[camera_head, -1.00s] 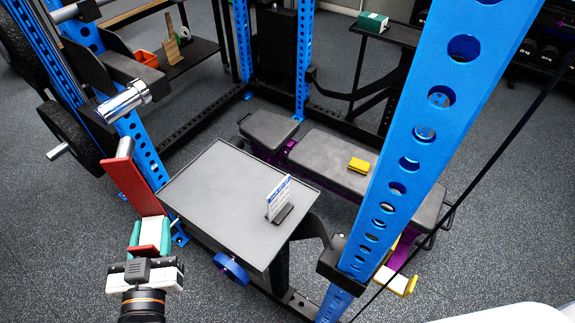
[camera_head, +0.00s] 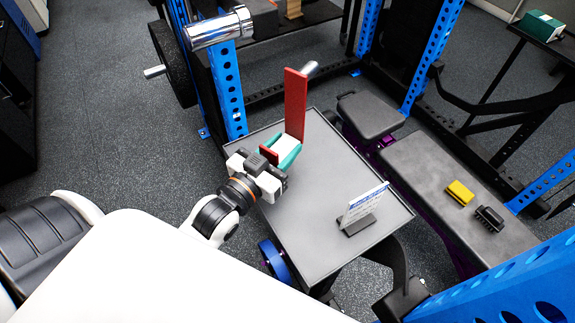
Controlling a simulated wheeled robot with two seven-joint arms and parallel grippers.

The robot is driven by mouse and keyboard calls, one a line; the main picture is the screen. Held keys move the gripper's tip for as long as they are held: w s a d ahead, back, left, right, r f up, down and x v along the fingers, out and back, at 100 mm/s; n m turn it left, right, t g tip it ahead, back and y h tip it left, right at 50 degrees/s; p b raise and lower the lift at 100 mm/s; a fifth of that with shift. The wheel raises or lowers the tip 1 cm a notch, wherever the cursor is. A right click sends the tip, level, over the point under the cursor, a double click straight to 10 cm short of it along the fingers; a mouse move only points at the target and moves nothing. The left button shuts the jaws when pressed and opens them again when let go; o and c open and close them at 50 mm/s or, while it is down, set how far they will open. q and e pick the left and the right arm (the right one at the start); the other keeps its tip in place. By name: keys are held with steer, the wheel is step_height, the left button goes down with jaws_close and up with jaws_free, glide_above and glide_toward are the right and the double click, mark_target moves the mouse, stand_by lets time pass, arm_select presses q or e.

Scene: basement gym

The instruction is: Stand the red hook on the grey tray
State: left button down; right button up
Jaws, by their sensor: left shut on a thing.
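The red hook (camera_head: 296,103) is a tall red plate with a short red lip and a silver peg near its top. It is upright over the far-left part of the grey tray (camera_head: 353,173). My left gripper (camera_head: 284,150), with teal fingers, is shut on its lower part. The fingers hide the hook's bottom, so I cannot tell whether it touches the tray. The tray is a flat, dark grey top with a low rim. My right gripper is not in view.
A small sign in a black holder (camera_head: 359,223) stands on the tray's near-right part. A padded bench (camera_head: 440,190) beyond the tray carries a yellow block (camera_head: 459,193) and a black item (camera_head: 489,218). Blue rack posts (camera_head: 229,90) stand around. The tray's middle is clear.

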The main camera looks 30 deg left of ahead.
arm_select(q)
steer(key=shift+f, duration=2.2)
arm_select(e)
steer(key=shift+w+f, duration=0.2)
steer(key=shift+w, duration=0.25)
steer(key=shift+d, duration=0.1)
arm_select(q)
steer(key=shift+f+b, duration=0.4)
steer(key=shift+f, duration=0.2)
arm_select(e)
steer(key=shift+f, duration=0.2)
